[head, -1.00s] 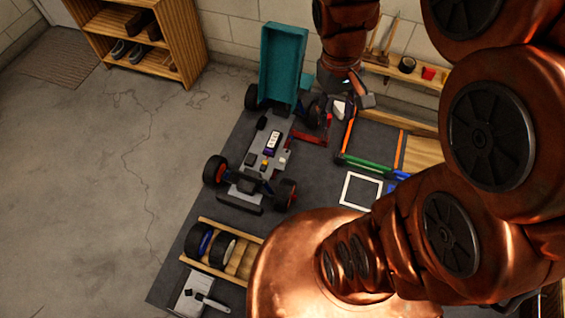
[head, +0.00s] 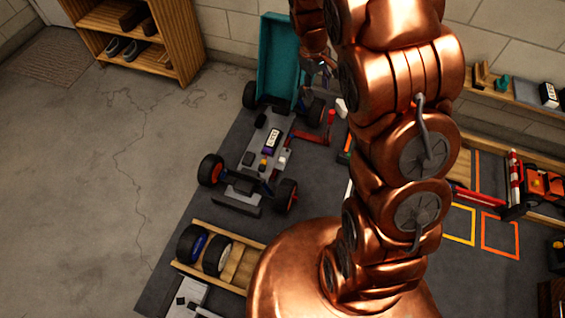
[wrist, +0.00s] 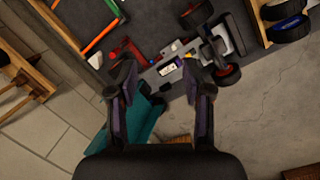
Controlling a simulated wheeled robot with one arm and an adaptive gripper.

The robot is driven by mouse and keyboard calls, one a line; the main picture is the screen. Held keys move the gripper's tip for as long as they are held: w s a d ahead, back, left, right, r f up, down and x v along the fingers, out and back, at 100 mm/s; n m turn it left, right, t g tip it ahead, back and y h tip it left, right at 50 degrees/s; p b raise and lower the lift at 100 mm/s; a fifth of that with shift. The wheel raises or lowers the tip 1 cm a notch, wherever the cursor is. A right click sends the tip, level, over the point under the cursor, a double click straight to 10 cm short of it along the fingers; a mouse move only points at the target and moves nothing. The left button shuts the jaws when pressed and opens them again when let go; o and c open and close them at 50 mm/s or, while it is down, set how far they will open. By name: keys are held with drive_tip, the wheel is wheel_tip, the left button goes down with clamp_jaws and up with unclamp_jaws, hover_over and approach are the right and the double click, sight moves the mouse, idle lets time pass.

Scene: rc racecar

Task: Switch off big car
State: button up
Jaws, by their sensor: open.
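The big car (head: 248,162) stands on the dark mat with its grey chassis bare and orange-hubbed black wheels. Its teal body shell (head: 275,65) is tilted up at the far end. A white labelled block (head: 271,140), a yellow part (head: 262,161) and a small white part (head: 283,156) sit on the chassis; which one is the switch I cannot tell. My gripper (wrist: 164,85) is open and empty, with the chassis and the labelled block (wrist: 168,68) in view between and beyond its fingers. In the head view it is mostly hidden near the shell.
A wooden rack (head: 236,267) holds spare wheels near the front of the mat. A red tool (head: 312,138) lies right of the chassis. A smaller orange vehicle (head: 541,185) stands at the right. A wooden shelf (head: 160,45) is at the back left. The concrete floor at left is clear.

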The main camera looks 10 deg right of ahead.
drive_tip(key=w+f+n+b, duration=0.2)
drive_tip(key=w+f+b, duration=0.25)
drive_tip(key=f, duration=0.75)
drive_tip(key=w+f+n+b, duration=0.1)
drive_tip(key=w+f+b, duration=0.35)
drive_tip(key=f, duration=0.75)
drive_tip(key=n+t+y+b, duration=0.1)
drive_tip(key=n+y+b, duration=0.1)
drive_tip(key=n+b, duration=0.35)
hover_over(282, 159)
drive_tip(key=b, duration=0.1)
drive_tip(key=shift+m, duration=0.95)
wheel_tip(282, 159, down, 30)
drive_tip(key=shift+d+r, duration=0.15)
drive_tip(key=shift+r, duration=0.1)
drive_tip(key=shift+f, duration=0.6)
drive_tip(key=shift+s+f+b, duration=0.1)
drive_tip(key=shift+f+b, duration=1)
drive_tip(key=shift+f, duration=2.6)
clamp_jaws()
